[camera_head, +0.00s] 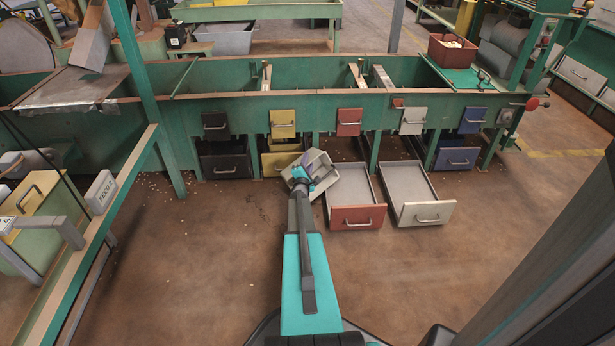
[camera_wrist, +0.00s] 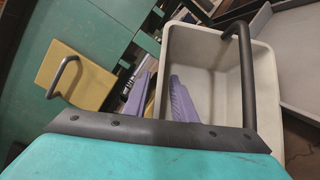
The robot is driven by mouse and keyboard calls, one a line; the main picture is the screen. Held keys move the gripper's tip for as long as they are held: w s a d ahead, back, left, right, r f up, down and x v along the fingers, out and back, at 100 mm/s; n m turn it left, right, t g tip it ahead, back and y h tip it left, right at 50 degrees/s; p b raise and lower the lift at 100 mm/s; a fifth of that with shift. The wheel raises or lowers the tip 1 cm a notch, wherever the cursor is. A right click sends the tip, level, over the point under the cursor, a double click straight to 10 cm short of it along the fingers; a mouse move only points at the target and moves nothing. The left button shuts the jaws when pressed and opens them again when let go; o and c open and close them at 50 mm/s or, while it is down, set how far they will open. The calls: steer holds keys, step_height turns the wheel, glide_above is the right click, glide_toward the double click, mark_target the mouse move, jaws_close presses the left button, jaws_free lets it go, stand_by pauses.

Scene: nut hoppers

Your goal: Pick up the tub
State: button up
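The tub (camera_head: 320,158) is a pale grey, open box. In the head view it is turned at an angle in front of the drawers, partly hidden by my arm. In the wrist view the tub (camera_wrist: 206,45) looks empty and fills the centre right. My gripper (camera_head: 301,174) is at its near left side. In the wrist view the purple fingers of my gripper (camera_wrist: 160,98) are on either side of the tub's left wall, one outside and one inside. I cannot tell whether they press on the wall or whether the tub is off the floor.
A red-fronted drawer (camera_head: 358,217) and a pale-fronted drawer (camera_head: 423,212) lie out on the floor to the right of the tub. The green hopper bench (camera_head: 240,104) with drawers stands behind. The brown floor (camera_head: 215,255) nearer me is clear.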

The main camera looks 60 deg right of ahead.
jaws_close()
stand_by(1.4)
